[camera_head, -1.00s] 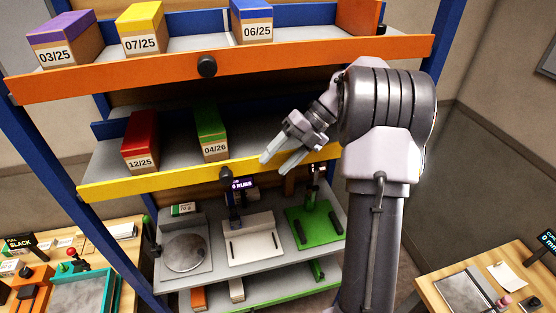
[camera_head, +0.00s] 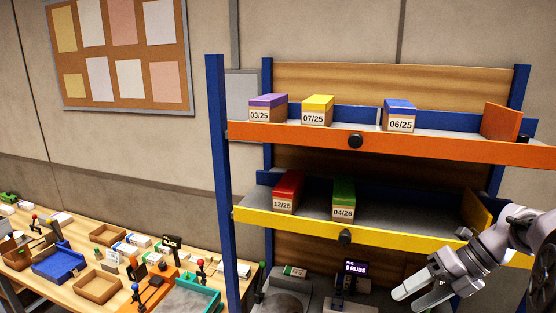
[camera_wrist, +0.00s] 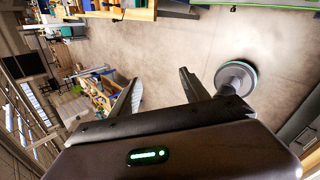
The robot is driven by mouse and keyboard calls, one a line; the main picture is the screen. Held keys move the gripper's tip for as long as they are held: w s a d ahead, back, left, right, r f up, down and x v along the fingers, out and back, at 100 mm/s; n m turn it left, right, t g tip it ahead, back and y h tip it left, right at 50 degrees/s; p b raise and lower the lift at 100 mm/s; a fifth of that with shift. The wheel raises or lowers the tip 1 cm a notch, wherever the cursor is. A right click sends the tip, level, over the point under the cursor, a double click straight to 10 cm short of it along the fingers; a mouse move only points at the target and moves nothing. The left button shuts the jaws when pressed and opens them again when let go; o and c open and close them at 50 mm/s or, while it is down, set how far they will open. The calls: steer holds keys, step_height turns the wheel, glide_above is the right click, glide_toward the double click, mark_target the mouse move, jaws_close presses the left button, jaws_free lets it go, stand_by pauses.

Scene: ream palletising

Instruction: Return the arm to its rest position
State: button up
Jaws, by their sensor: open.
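My gripper (camera_head: 418,294) is at the lower right of the head view, in front of and below the yellow-edged shelf (camera_head: 400,236). Its two fingers are apart with nothing between them. My arm reaches in from the right edge, and most of it is out of the picture. In the wrist view the open fingers of my gripper (camera_wrist: 158,92) point over bare floor (camera_wrist: 170,50). The wrist picture is turned on its side.
The rack's orange-edged shelf (camera_head: 440,145) holds purple, yellow and blue dated reams; the yellow-edged one holds a red ream (camera_head: 285,193) and a green ream (camera_head: 343,199). A workbench (camera_head: 60,275) with trays stands left. A round-based stand (camera_wrist: 236,78) is on the floor.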

steer(key=w+a+f+n+h+b, duration=0.1)
steer(key=w+a+f+n+b, duration=0.15)
steer(key=a+f+b, duration=0.2)
steer(key=s+a+f+n+t+h+b, duration=0.1)
steer(key=s+a+f+n+b, duration=0.3)
steer(key=s+f+n+b, duration=0.3)
steer(key=s+a+f+n+t+h+b, duration=0.1)
steer(key=s+a+f+n+b, duration=0.4)
steer(key=f+n+b, duration=0.7)
steer(key=s+a+f+n+t+h+b, duration=0.2)
steer(key=s+a+f+n+b, duration=0.3)
steer(key=f+b, duration=0.8)
steer(key=shift+s+a+n+h+b, duration=0.15)
steer(key=shift+s+n+h+b, duration=0.25)
steer(key=shift+s+n+b, duration=1.25)
steer(key=shift+s+f+n+p, duration=0.1)
steer(key=shift+s+n+p, duration=0.1)
steer(key=shift+n+p, duration=0.55)
